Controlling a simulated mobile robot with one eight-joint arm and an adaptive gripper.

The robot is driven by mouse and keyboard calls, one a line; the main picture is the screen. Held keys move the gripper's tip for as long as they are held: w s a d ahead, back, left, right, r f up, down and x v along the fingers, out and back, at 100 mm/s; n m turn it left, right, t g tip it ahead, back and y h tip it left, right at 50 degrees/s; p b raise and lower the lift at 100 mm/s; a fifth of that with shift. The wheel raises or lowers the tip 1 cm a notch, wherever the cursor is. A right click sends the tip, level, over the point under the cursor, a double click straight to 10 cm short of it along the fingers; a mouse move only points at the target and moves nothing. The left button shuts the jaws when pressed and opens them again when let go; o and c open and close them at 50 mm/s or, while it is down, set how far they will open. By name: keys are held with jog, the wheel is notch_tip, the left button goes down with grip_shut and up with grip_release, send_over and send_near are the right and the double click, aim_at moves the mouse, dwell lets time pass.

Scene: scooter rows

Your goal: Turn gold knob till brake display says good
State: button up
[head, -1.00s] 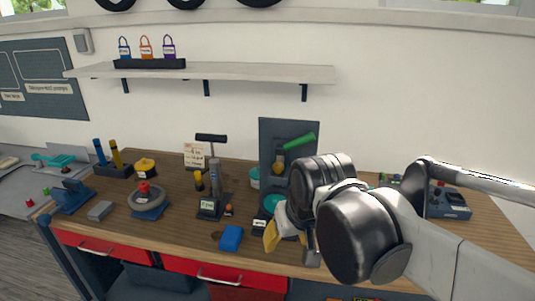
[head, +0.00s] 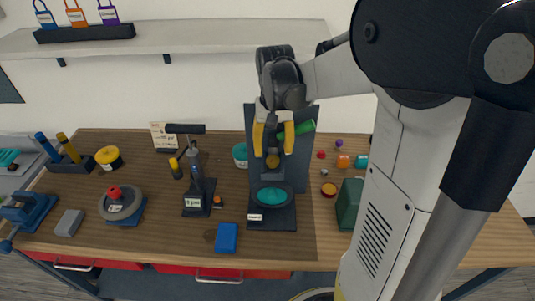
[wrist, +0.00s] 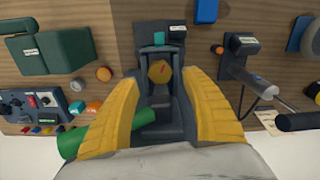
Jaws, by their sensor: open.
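The gold knob (head: 272,161) sits on a dark upright stand (head: 252,118) with a green lever (head: 304,128) and a teal round part (head: 272,196). In the wrist view my gripper (wrist: 160,75) spans the stand. A small white label (head: 255,217) on the stand's base is too small to read, so I cannot tell the brake reading.
A black-handled device with a small display (head: 193,202) stands left of the stand. A blue block (head: 227,238) lies in front. A green box (head: 348,204) is at the right. A grey wheel with a red knob (head: 120,202) is farther left.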

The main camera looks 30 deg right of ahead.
aim_at(273, 158)
jog(key=shift+f, duration=1.85)
jog(key=c, duration=1.2)
jog(key=shift+m+b, duration=0.3)
jog(key=shift+m, duration=2.7)
